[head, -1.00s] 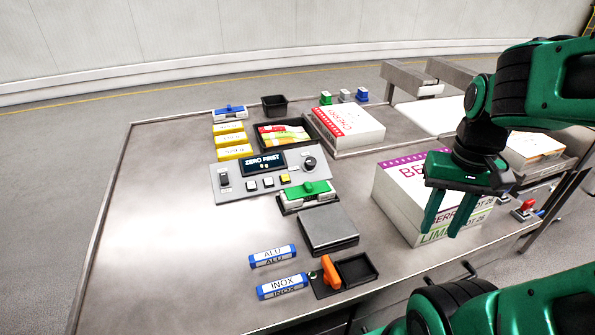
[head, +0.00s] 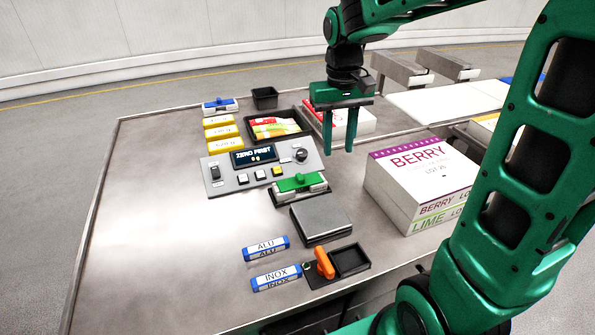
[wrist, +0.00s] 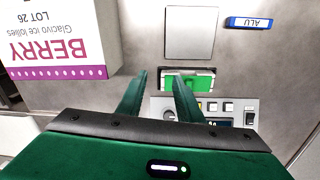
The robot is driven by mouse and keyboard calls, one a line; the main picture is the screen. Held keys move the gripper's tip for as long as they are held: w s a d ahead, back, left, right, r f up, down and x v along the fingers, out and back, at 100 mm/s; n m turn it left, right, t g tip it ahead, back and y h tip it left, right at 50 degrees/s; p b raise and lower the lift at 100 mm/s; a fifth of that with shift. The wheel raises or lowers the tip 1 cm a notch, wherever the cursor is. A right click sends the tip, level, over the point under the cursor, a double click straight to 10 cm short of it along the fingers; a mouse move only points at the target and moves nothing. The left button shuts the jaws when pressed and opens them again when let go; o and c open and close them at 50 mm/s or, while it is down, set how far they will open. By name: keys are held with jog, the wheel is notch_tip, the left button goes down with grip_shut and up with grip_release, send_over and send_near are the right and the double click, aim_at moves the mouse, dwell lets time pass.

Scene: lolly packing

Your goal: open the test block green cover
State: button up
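The test block with its green cover (head: 300,183) sits on the table between the scale panel and a flat grey plate. The cover is a flat green lid with a small raised knob, and it lies closed on a pale base. In the wrist view the green cover (wrist: 189,83) lies just beyond the fingertips, ahead and slightly right. My gripper (head: 339,150) is open and empty, with a gap between its green fingers. In the head view it hangs above the table, up and right of the cover, apart from it. Both fingers (wrist: 157,78) show in the wrist view.
The panel (head: 262,163) reads "ZERO FIRST". A grey plate (head: 320,217), ALU block (head: 266,248), INOX block (head: 276,278) and orange handle (head: 324,263) stand in front. The table's left is bare.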

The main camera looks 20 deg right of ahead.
jog(key=n, duration=0.2)
send_over(300, 175)
jog(key=f, duration=0.1)
notch_tip(300, 175, down, 11)
jog(key=shift+s+r, duration=0.1)
jog(key=shift+c, duration=0.4)
grip_shut()
